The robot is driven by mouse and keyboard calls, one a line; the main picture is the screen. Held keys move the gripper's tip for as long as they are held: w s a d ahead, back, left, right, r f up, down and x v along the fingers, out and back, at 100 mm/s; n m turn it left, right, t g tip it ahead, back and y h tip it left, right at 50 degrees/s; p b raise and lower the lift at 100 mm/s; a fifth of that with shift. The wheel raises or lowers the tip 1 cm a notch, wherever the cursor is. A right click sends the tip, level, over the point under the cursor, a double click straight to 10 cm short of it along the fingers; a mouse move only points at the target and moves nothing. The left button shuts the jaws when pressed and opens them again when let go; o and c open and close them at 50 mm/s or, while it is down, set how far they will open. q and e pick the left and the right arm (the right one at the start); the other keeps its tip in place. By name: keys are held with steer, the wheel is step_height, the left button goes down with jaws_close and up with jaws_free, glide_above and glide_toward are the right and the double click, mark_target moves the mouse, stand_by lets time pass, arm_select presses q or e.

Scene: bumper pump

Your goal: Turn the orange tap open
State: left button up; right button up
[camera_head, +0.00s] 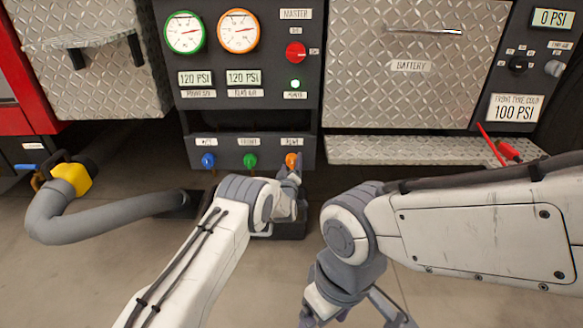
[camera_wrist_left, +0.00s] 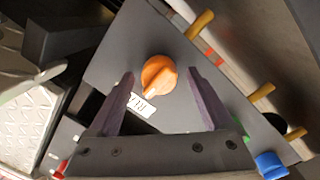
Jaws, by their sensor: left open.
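The orange tap (camera_head: 291,159) is the rightmost of three small taps on the dark panel in the head view, partly covered by my left gripper. In the left wrist view the orange tap (camera_wrist_left: 158,75) is a round knob with a pale mark on its lower edge. My left gripper (camera_wrist_left: 160,88) is open, with one dark finger on each side of the knob and a gap to both. In the head view my left gripper (camera_head: 296,175) is in front of the tap. My right gripper (camera_head: 352,312) is low in the head view with its fingers apart, partly cut off by the frame edge.
A green tap (camera_head: 250,161) and a blue tap (camera_head: 208,160) sit to the left on the same panel. Two gauges (camera_head: 239,32) and a red knob (camera_head: 295,52) are above. A grey hose (camera_head: 95,222) lies at left. A diamond-plate ledge (camera_head: 400,151) juts out at right.

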arm_select(q)
jaws_close()
steer(key=shift+m, duration=0.3)
steer(key=m+p, duration=0.1)
steer(key=m, duration=0.2)
steer(key=shift+r, duration=0.15)
steer(key=m+p, duration=0.1)
steer(key=m, duration=0.3)
steer(key=shift+d+m+g+p, duration=0.1)
steer(key=shift+m+g+p, duration=0.2)
steer(key=shift+m+g, duration=0.1)
steer(key=m+y, duration=0.1)
steer(key=m, duration=0.3)
steer(key=shift+p, duration=0.3)
steer(key=m, duration=0.4)
steer(key=shift+y, duration=0.3)
steer(key=shift+d+m, duration=0.1)
steer(key=shift+m, duration=0.3)
